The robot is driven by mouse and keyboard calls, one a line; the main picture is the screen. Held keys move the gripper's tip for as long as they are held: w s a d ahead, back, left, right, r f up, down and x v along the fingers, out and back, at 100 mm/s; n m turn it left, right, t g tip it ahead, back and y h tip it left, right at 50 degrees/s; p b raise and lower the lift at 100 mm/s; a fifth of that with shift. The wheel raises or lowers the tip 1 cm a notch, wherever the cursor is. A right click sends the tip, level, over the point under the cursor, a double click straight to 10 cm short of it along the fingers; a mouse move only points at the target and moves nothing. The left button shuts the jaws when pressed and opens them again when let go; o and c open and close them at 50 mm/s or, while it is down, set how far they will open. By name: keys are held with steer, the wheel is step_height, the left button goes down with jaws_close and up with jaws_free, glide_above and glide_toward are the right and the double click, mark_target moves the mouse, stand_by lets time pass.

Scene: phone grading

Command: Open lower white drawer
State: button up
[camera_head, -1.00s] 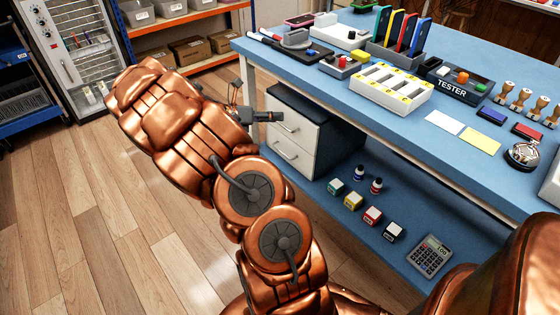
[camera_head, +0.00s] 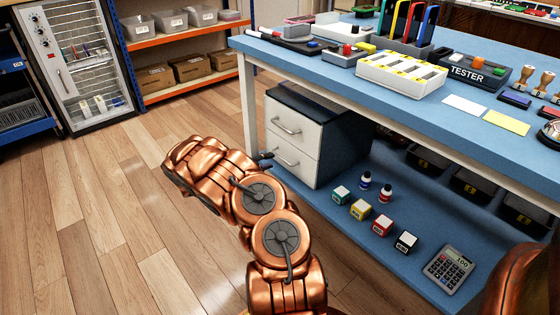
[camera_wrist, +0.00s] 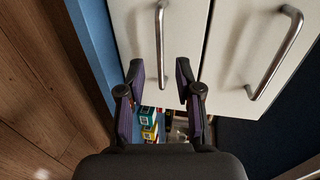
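The white drawer unit stands under the blue bench with a dark top. Its upper drawer (camera_head: 303,128) and lower drawer (camera_head: 300,168) both look shut. The lower drawer's front (camera_wrist: 133,30) is the left panel in the wrist view, with its metal handle (camera_wrist: 160,45) running up the picture. The upper drawer's handle (camera_wrist: 275,52) is to the right. My gripper (camera_wrist: 160,78) is open, one finger on each side of the lower handle's near end; contact is not visible. In the head view, my arm hides most of the gripper, in front of the lower drawer.
The bench leg (camera_head: 249,105) stands left of the unit. The wooden floor (camera_head: 110,220) in front is clear.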

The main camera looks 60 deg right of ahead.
mark_target(280, 157)
steer(key=shift+b+x, duration=1.2)
steer(key=shift+x, duration=2.1)
steer(key=shift+c, duration=0.2)
jaws_close()
